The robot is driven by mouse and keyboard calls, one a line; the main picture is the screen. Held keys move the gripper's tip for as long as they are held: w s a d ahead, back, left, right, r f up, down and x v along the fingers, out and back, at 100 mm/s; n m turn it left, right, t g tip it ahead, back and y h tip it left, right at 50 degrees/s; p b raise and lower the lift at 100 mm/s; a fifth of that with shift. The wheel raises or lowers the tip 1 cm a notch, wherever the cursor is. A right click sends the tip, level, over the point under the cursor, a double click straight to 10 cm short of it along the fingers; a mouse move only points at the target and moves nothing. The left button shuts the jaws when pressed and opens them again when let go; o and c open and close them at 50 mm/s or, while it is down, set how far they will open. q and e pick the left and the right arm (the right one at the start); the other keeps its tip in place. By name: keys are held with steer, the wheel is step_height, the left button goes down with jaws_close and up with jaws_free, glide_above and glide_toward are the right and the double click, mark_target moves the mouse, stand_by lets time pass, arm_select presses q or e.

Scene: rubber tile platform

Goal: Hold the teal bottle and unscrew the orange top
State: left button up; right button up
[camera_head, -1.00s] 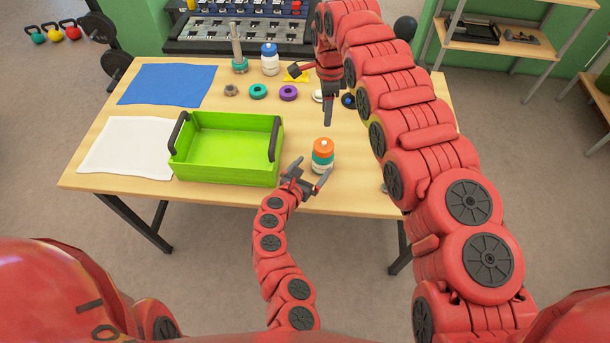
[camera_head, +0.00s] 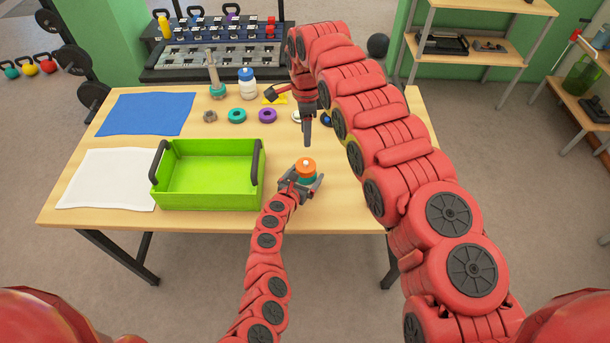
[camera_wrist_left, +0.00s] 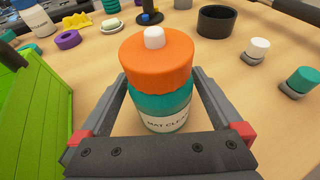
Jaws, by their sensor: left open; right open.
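The teal bottle (camera_wrist_left: 162,103) stands upright on the table, with a white label on its front. Its orange top (camera_wrist_left: 157,58) has a white nub and is on the bottle; it also shows in the head view (camera_head: 307,164). My left gripper (camera_head: 302,182) is open, with its fingers on either side of the bottle in the left wrist view (camera_wrist_left: 158,105). I cannot tell whether the fingers touch it. My right gripper (camera_head: 308,140) is open, pointing down above the table, behind and above the orange top. Its fingertips look apart from the top.
A green crate (camera_head: 208,203) with dark handles stands left of the bottle. A white cloth (camera_head: 105,180) and a blue cloth (camera_head: 146,114) lie further left. A blue-topped white bottle (camera_head: 247,86) and rings, including a purple ring (camera_head: 267,115), stand behind. A dark cup (camera_wrist_left: 216,20) is beyond.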

arm_select(q)
steer(key=shift+c, duration=0.2)
steer(key=c, duration=1.3)
